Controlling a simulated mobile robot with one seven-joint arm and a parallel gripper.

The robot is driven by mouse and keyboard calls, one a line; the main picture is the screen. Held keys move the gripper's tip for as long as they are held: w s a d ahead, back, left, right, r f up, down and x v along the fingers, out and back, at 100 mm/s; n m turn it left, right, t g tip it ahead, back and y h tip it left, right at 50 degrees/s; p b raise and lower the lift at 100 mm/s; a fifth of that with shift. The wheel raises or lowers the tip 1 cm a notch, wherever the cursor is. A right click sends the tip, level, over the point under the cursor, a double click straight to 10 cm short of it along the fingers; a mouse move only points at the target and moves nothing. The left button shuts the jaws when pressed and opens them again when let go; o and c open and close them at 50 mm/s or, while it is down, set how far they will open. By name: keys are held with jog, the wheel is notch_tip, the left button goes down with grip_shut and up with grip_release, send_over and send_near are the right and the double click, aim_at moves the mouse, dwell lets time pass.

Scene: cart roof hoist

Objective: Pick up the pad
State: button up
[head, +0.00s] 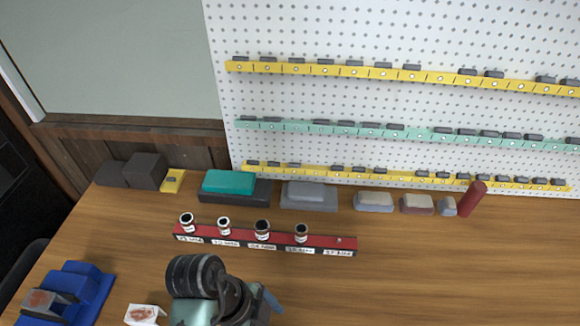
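No single thing is clearly marked as the pad. A small white block with a reddish-brown patch on top (145,314) lies on the table at the lower left, cut by the bottom edge of the view. A blue holder (88,284) further left carries a grey piece with a similar brownish patch (42,303).
A red rack (345,247) with several small labelled jars stands mid-table. Along the pegboard (400,30) stand dark blocks (145,171), a yellow-edged piece (172,182), a teal-topped block (229,182), grey blocks (309,194) and a red cylinder (472,199). The table's right side (460,270) is clear.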

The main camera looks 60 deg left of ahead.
jog(key=b+x, duration=0.2)
jog(key=x, duration=0.1)
jog(key=shift+f, duration=0.2)
jog(key=shift+p+x, duration=0.45)
jog(key=shift+x, duration=0.35)
jog(key=shift+a+p+x, duration=0.2)
jog(key=shift+p+x, duration=0.2)
jog(key=shift+x, duration=1.05)
jog(key=shift+a+p+x, duration=0.15)
jog(key=shift+p+x, duration=0.25)
jog(key=shift+x, duration=1.1)
jog(key=c, duration=1.3)
jog(key=shift+r+b, duration=0.4)
jog(key=shift+r, duration=4.6)
